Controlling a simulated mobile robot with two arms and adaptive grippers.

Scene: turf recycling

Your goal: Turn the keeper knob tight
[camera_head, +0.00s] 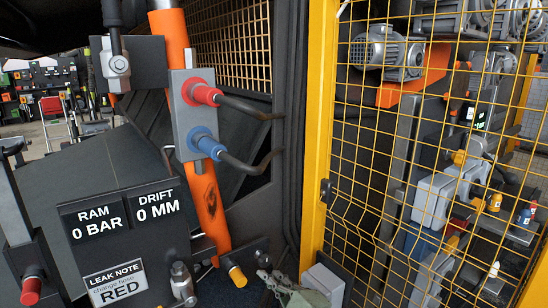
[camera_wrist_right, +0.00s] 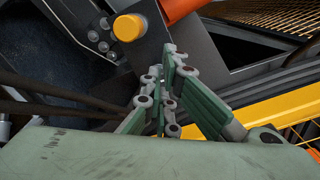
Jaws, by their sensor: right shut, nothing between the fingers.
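A yellow-orange knob (camera_head: 237,275), which looks like the keeper knob, sits on a dark bracket (camera_head: 222,264) beside the foot of the orange ram. In the right wrist view the knob (camera_wrist_right: 128,27) shows its round face just left of and beyond the fingertips. My right gripper (camera_head: 264,273) is low in the head view, a little right of the knob. Its fingers (camera_wrist_right: 166,62) are shut with nothing between them, and they look apart from the knob. My left gripper is not in view.
A grey block with a red (camera_head: 206,94) and a blue (camera_head: 208,143) hose coupling is on the orange ram (camera_head: 208,208). A panel (camera_head: 123,221) reads RAM 0 BAR, DRIFT 0 MM, and a leak note reads RED. A yellow mesh fence (camera_head: 318,130) stands close on the right.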

